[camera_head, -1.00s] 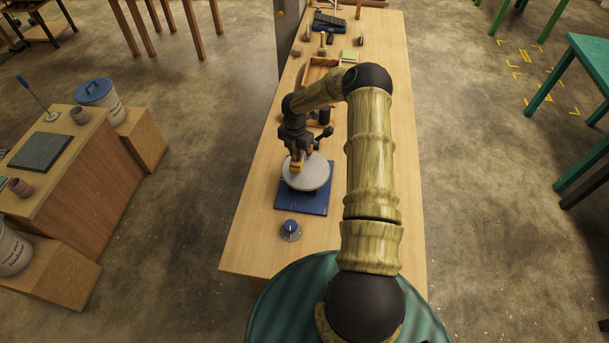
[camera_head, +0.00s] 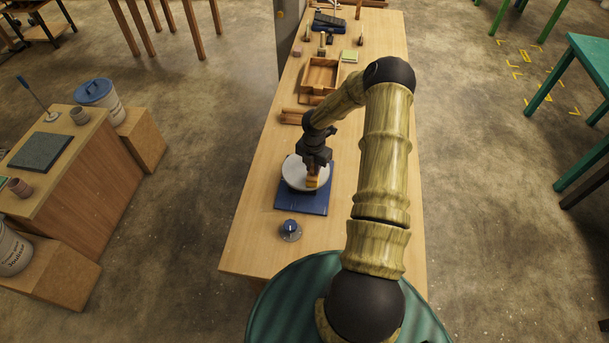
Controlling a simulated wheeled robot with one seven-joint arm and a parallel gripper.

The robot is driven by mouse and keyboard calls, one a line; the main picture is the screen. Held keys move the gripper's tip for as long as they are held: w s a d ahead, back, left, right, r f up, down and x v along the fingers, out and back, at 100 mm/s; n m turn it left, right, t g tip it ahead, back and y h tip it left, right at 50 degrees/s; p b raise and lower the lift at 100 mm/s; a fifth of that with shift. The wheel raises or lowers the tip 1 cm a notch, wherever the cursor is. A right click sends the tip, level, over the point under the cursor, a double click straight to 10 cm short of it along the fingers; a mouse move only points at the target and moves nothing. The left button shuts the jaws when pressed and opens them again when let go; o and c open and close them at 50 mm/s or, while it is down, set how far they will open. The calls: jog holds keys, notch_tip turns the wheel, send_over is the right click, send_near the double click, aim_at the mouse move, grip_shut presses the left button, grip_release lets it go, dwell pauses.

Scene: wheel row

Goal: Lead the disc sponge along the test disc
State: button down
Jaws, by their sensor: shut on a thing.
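The test disc (camera_head: 293,174) is a pale round plate lying on a dark blue square base (camera_head: 312,203) on the long wooden table. My gripper (camera_head: 313,177) points down over the right part of the disc. It is shut on the disc sponge (camera_head: 312,183), a small yellow-brown block at the disc's right front. The sponge appears to touch the disc's face, but the exact contact is too small to tell. My gripper and wrist hide part of the disc's right and back side.
A blue-topped knob (camera_head: 290,229) stands on the table in front of the base. Behind the disc are a wooden open box (camera_head: 320,76), wooden blocks (camera_head: 292,117) and a green-yellow pad (camera_head: 350,56). The table (camera_head: 256,228) is clear at its left front.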

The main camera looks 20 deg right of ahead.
jog(key=shift+f, duration=0.2)
dwell(0.7)
jog(key=shift+w+a, duration=0.6)
jog(key=shift+a, duration=0.3)
jog(key=shift+w+a, duration=0.65)
jog(key=shift+a, duration=0.25)
jog(key=shift+w+a, duration=0.6)
jog(key=shift+a, duration=0.3)
notch_tip(320, 180, up, 2)
jog(key=shift+r, duration=0.2)
notch_tip(320, 180, up, 5)
jog(key=p, duration=0.4)
